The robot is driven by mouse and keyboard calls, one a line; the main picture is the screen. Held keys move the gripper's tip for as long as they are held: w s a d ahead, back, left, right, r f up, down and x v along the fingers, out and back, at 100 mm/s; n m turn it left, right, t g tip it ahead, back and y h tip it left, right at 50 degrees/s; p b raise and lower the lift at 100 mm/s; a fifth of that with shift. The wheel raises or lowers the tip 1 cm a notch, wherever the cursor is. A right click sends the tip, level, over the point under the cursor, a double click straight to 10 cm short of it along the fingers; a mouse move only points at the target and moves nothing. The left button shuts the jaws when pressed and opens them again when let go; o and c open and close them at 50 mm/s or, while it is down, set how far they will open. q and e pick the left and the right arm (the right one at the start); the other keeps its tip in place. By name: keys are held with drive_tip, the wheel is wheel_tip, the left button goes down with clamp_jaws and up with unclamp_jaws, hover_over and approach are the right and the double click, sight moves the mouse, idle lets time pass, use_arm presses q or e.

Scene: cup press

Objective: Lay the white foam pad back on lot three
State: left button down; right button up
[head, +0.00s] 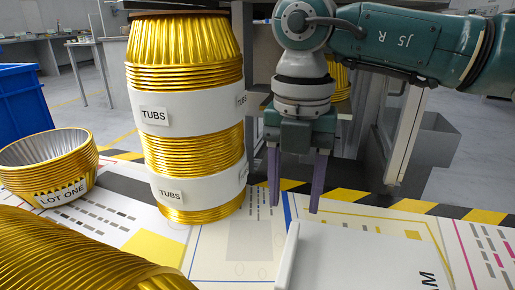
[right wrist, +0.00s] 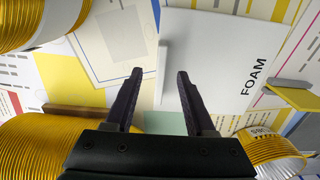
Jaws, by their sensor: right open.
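The white foam pad (head: 350,262) lies flat at the lower right of the head view, its near part cut off by the frame. My right gripper (head: 297,205) is open and empty, fingers pointing down above the surface just beyond the pad's raised edge. In the right wrist view its fingertips (right wrist: 160,75) straddle that strip's line. No lot three label is readable. My left gripper is not in view.
A tall gold stack with white TUBS bands (head: 192,110) stands left of my right gripper. A gold tub stack labelled LOT ONE (head: 62,185) is farther left. A gold stack (head: 70,260) lies lower left. A blue bin (head: 22,115) and striped edge (head: 350,195) also show.

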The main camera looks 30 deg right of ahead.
sight(293, 233)
wheel_tip(293, 233, down, 4)
drive_tip(key=shift+r+b, duration=0.1)
drive_tip(key=shift+b, duration=0.4)
drive_tip(key=f, duration=0.1)
drive_tip(key=f+b, duration=0.1)
drive_tip(key=f, duration=0.1)
drive_tip(key=f+b, duration=0.1)
drive_tip(key=f, duration=0.1)
drive_tip(key=shift+s, duration=0.25)
drive_tip(key=shift+r, duration=0.15)
clamp_jaws()
